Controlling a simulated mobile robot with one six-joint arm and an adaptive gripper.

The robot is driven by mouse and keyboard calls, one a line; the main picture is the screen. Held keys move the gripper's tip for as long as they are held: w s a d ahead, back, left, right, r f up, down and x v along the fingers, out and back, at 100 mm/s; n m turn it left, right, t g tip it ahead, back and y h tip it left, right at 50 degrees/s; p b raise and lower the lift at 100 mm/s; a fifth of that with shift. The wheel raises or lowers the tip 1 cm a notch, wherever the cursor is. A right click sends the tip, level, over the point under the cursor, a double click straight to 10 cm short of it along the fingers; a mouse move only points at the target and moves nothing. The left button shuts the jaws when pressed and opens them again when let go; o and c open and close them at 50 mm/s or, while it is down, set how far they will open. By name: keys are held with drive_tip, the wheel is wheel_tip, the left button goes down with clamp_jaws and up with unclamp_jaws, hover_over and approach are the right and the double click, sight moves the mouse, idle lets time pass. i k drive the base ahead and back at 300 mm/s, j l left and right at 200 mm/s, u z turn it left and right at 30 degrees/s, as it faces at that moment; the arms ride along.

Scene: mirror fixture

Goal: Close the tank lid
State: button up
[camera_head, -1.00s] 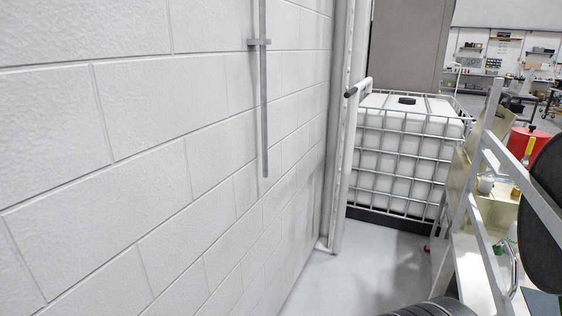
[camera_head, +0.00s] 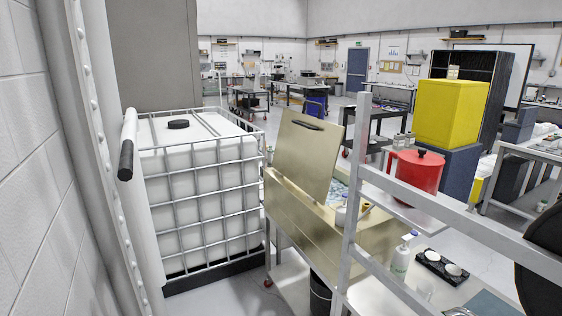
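A brass-coloured box tank (camera_head: 300,222) stands right of centre, with items visible at its open top. Its flat lid (camera_head: 302,165) stands raised and tilted, with a dark handle (camera_head: 307,125) near its top edge. A grey metal rail frame in front hides part of the tank's right side. My gripper is not in view, so its state and its distance from the lid do not show.
A caged white container (camera_head: 205,195) with a black cap stands left of the tank, beside the wall. A grey rail frame (camera_head: 440,208) crosses the right foreground. A red canister (camera_head: 418,172) and a yellow box (camera_head: 448,112) stand behind it.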

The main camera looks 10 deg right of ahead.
sight(307, 152)
drive_tip(key=i+j+z, duration=0.2)
drive_tip(key=z, duration=0.2)
drive_tip(key=i+j+z, duration=0.2)
drive_tip(key=z, duration=0.2)
drive_tip(key=j, duration=0.1)
